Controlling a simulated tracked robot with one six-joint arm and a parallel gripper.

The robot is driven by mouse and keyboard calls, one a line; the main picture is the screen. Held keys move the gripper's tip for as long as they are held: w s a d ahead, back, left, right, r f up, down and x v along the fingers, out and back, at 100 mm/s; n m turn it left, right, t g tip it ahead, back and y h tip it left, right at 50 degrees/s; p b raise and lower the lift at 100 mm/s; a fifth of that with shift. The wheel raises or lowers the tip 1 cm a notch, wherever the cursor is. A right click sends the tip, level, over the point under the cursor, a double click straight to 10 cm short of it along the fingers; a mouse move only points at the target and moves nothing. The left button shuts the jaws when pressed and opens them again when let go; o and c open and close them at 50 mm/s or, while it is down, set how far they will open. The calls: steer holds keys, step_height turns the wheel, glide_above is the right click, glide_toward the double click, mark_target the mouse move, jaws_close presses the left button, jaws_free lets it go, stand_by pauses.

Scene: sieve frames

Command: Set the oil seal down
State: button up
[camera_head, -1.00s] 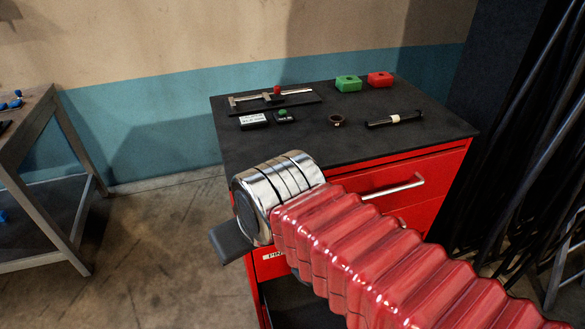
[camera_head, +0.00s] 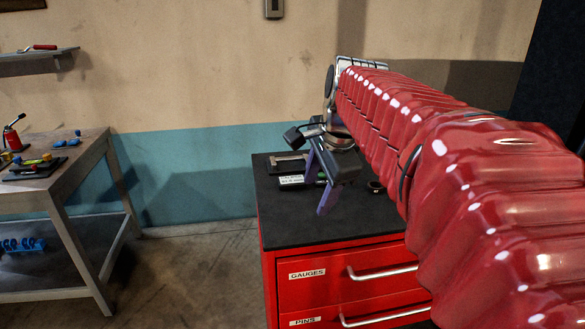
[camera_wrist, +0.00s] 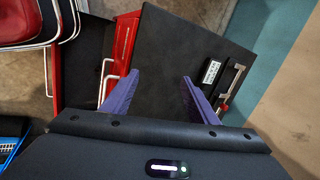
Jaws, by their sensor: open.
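A small dark ring, seemingly the oil seal (camera_head: 376,187), lies on the black cabinet top (camera_head: 278,222) and is partly hidden by my red arm in the head view. My gripper (camera_head: 328,192) is over the cabinet top to the left of the ring, with its purple fingers pointing down. In the wrist view my gripper (camera_wrist: 160,76) has its fingers wide apart, with only bare black top (camera_wrist: 172,40) showing between them. I cannot make out the ring in the wrist view.
A caliper (camera_wrist: 232,82) and a white-labelled block (camera_wrist: 212,71) are close beside the right finger in the wrist view. The red drawer fronts (camera_head: 335,291) have protruding handles. A wooden bench (camera_head: 80,175) stands at left, with clear floor between.

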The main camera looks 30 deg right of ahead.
steer(key=w+d+r+m, duration=0.1)
steer(key=d+m, duration=0.7)
steer(key=d, duration=0.4)
steer(key=w+d+r+m, duration=0.1)
steer(key=d+r+m, duration=0.1)
steer(key=d+m, duration=0.7)
steer(key=d, duration=0.3)
steer(key=shift+d+m, duration=0.3)
steer(key=shift+w, duration=0.1)
glide_above(377, 191)
steer(key=s, duration=0.1)
steer(key=f, duration=0.7)
steer(key=shift+s+d+f, duration=0.15)
steer(key=shift+d+f, duration=0.15)
steer(key=shift+f, duration=0.1)
steer(key=shift+f, duration=0.15)
steer(key=shift+x, duration=2.5)
